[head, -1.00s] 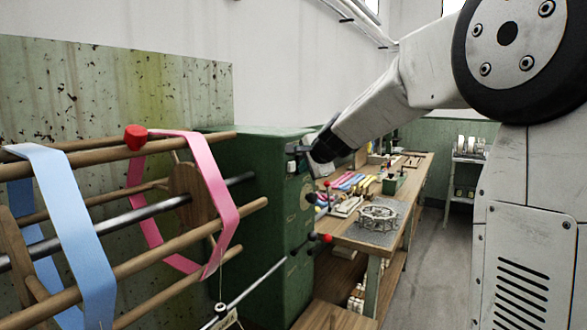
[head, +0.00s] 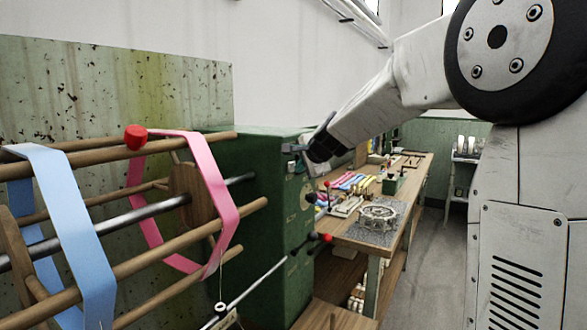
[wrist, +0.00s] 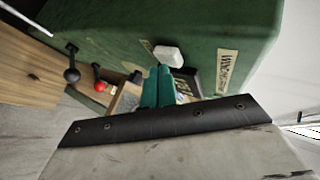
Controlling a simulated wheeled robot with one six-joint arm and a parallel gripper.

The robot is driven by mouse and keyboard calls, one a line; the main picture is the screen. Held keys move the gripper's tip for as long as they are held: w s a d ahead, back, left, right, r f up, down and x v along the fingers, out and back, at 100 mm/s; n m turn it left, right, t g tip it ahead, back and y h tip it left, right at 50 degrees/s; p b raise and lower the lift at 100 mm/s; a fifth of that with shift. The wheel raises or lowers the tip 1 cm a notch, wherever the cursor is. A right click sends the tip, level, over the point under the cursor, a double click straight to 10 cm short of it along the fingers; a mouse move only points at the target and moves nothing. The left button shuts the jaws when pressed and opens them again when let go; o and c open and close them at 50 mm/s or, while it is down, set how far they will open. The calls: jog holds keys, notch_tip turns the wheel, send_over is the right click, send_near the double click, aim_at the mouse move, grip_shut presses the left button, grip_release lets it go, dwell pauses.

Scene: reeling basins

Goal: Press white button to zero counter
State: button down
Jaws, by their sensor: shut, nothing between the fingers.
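The white button (wrist: 168,53) sticks out from the side of the green machine housing (wrist: 215,30) in the wrist view, just beyond my fingertips. In the head view a small white button (head: 291,167) shows on the housing below my gripper (head: 290,148). In the wrist view my gripper (wrist: 158,70) has its two green fingers shut together, with nothing between them. The tips appear close to the button; contact cannot be told. A dark panel (wrist: 187,84), possibly the counter, is partly hidden behind the fingers. Its reading is not visible.
A wooden reel (head: 190,205) with pink and blue bands stands at left. A lever with a red knob (head: 326,238) and a dark knob (wrist: 72,75) project near the housing. A workbench (head: 350,238) with tools stands beyond. The floor (head: 430,270) at right is clear.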

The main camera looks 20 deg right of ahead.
jog(key=shift+w+a, duration=0.25)
jog(key=shift+w, duration=0.05)
dwell(0.4)
jog(key=shift+d, duration=0.1)
jog(key=shift+s+d, duration=0.4)
jog(key=shift+s, duration=0.35)
jog(key=s+d, duration=0.2)
jog(key=s, duration=0.2)
jog(key=shift+s+d, duration=0.1)
jog(key=shift+d, duration=0.3)
dwell(0.4)
